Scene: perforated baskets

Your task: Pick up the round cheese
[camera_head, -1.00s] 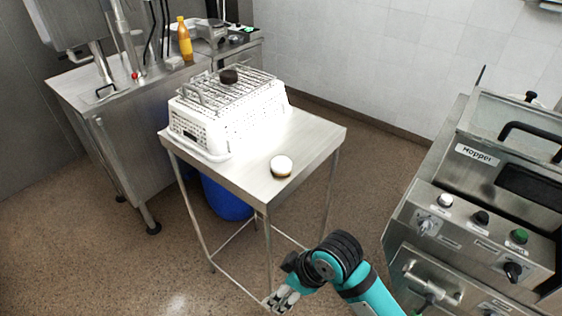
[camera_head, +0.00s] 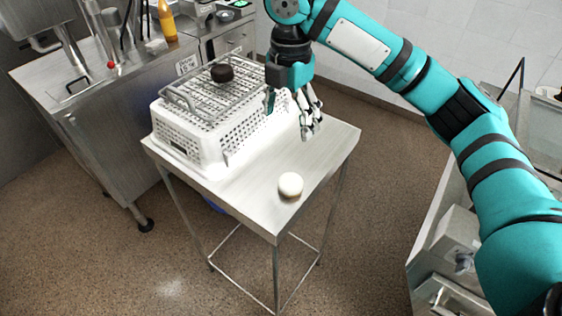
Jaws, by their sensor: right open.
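The round cheese (camera_head: 290,185), a small white disc with a tan underside, sits on the bare front part of the steel table (camera_head: 255,205). My right gripper (camera_head: 311,128) points down at the table's far right side, beside the white basket. It is open and empty, behind the cheese in the picture and apart from it. My left gripper is not in view.
An upturned white perforated basket (camera_head: 188,137) stands on the table's left half. A wire rack (camera_head: 205,100) lies on it with a dark round item (camera_head: 222,72) on top. A steel counter (camera_head: 95,85) with an orange bottle (camera_head: 167,20) is at left.

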